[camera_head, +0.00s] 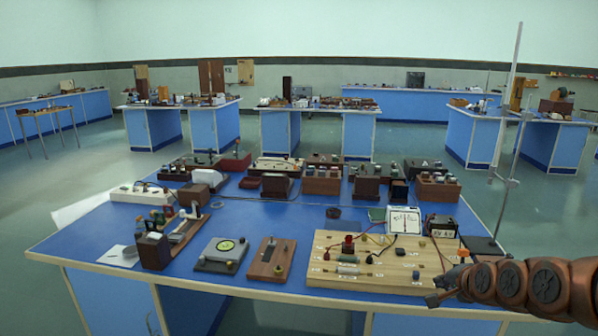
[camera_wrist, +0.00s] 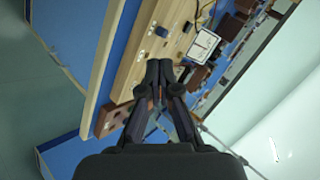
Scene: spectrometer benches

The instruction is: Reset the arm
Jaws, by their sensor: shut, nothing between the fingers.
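My arm reaches in from the lower right of the head view, and my gripper (camera_head: 436,297) is over the front right corner of the blue bench (camera_head: 299,213). In the wrist view my gripper (camera_wrist: 159,68) shows from behind with its two dark fingers together at the tips. Nothing is between them. Beyond the fingertips in the wrist view lies the wooden circuit board (camera_wrist: 143,62). In the head view this board (camera_head: 325,277) is just left of my gripper. I cannot tell the exact gap between gripper and board.
A white-faced meter (camera_head: 403,220) and a dark battery box (camera_head: 441,226) stand behind the board. A tall metal stand (camera_head: 508,120) rises at the bench's right edge, near my arm. Several instruments crowd the bench. Floor is free on the left (camera_head: 40,200).

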